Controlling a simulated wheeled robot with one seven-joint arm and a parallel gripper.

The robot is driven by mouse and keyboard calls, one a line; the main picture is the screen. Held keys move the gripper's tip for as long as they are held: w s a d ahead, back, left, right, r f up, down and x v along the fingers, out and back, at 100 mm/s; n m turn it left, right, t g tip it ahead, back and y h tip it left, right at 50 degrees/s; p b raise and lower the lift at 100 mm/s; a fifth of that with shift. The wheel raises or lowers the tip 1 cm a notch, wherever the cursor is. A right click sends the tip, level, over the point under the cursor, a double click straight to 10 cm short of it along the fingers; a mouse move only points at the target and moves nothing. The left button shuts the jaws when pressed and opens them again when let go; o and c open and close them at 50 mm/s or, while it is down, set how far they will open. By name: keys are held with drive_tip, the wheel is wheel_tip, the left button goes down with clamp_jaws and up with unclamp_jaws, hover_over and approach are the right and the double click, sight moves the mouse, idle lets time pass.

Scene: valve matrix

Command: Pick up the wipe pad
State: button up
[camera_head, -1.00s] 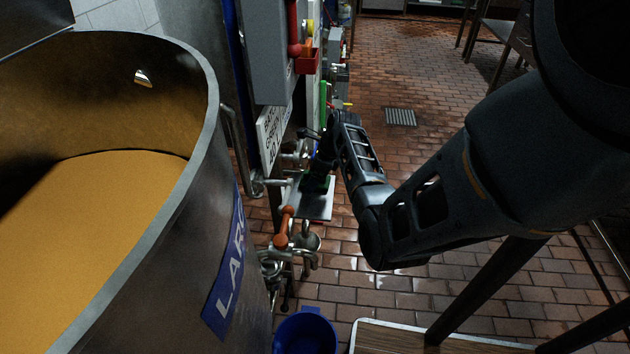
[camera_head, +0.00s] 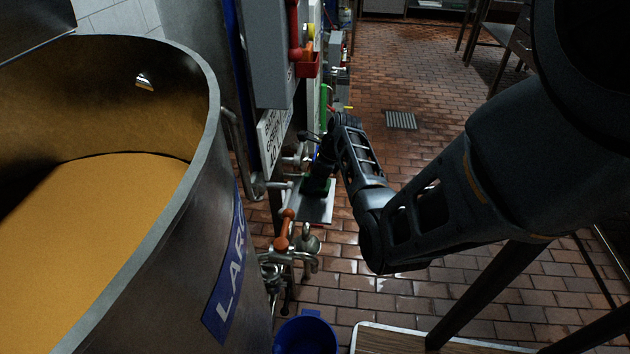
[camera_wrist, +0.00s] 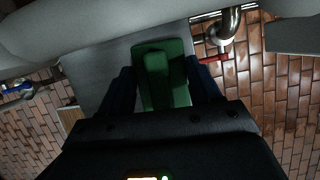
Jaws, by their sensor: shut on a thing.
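The wipe pad (camera_wrist: 160,78) is a green block with a raised grip, between the two dark fingers of my gripper (camera_wrist: 160,92) in the wrist view. My gripper is shut on it, with a finger at each side. A grey metal shelf (camera_wrist: 100,72) lies under the pad; I cannot tell whether the pad still touches it. In the head view my gripper (camera_head: 322,172) is over the small shelf (camera_head: 315,208) beside the valves, and the pad (camera_head: 318,186) shows only as a dark green patch, partly hidden by the gripper.
A large steel tank (camera_head: 190,200) of orange-brown contents stands at the left. Valves with an orange handle (camera_head: 285,228) sit just in front of the shelf. A blue bucket (camera_head: 305,334) is on the floor below. The brick floor (camera_head: 440,70) beyond is mostly open.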

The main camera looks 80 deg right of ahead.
drive_tip(key=shift+r, duration=0.55)
drive_tip(key=v, duration=0.3)
drive_tip(key=shift+d+r, duration=0.15)
drive_tip(key=shift+r, duration=0.3)
drive_tip(key=s+d+r, duration=0.2)
drive_tip(key=s+r, duration=0.4)
drive_tip(key=s, duration=0.4)
drive_tip(key=shift+r+p, duration=0.15)
drive_tip(key=shift+p, duration=0.15)
drive_tip(key=shift+s, duration=0.15)
